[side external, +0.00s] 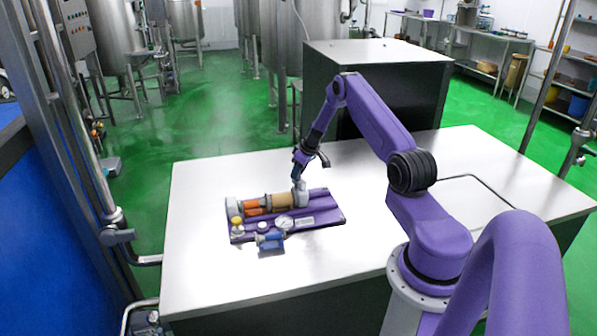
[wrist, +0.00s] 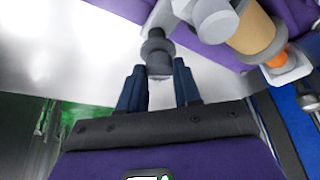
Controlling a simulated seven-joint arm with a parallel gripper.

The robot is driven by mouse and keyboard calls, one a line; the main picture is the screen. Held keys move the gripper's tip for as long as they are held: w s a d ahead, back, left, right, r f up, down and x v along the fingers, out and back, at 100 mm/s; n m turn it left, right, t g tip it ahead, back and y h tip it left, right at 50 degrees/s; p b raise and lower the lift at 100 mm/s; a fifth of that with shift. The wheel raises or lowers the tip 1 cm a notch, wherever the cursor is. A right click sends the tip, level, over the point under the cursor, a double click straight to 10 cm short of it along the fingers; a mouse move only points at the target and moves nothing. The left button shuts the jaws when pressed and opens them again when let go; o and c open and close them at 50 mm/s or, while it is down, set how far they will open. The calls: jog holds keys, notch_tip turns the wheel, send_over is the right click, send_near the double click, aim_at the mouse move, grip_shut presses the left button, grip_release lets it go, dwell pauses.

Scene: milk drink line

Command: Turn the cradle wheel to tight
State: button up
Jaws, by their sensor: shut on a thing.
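The cradle wheel (wrist: 157,48) is a small dark grey round knob on a short shaft, at the top centre of the wrist view. It joins a light grey end block (wrist: 214,18) beside a tan cylinder (wrist: 256,32). My gripper (wrist: 157,70) has its two dark blue fingers on either side of the wheel and is shut on it. In the side view my gripper (side external: 298,178) points down at the right end of the cradle, whose tan cylinder (side external: 283,201) lies on a purple board (side external: 326,217). The wheel's marking or setting cannot be read.
A round gauge (side external: 284,223), a yellow knob (side external: 237,221) and a small blue fitting (side external: 270,241) sit toward the board's front left. Orange parts (side external: 257,208) lie left of the cylinder. The white table (side external: 400,270) is bare around the board.

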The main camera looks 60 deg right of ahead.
jog(key=m, duration=0.2)
jog(key=m+h, duration=0.1)
jog(key=m, duration=0.1)
jog(key=m+h, duration=0.1)
jog(key=shift+w+a+m+g, duration=0.1)
jog(key=shift+a+m+g, duration=0.15)
jog(key=shift+m+g, duration=0.15)
jog(key=m+g+h, duration=0.1)
jog(key=m, duration=0.5)
jog(key=shift+w+a+g+h, duration=0.1)
jog(key=shift+g+h, duration=0.3)
jog(key=m+g, duration=0.1)
jog(key=m, duration=0.2)
jog(key=m+g, duration=0.1)
jog(key=m, duration=0.2)
jog(key=shift+w+h, duration=0.2)
jog(key=shift+h, duration=0.1)
jog(key=m+g, duration=0.1)
jog(key=m, duration=0.1)
jog(key=m+g, duration=0.1)
jog(key=m, duration=0.2)
jog(key=shift+w+m+y, duration=0.15)
jog(key=shift+m+y, duration=0.15)
jog(key=shift+y, duration=0.1)
jog(key=o, duration=1.1)
jog(key=shift+c, duration=0.2)
jog(key=v, duration=1.7)
jog(key=shift+w, duration=0.25)
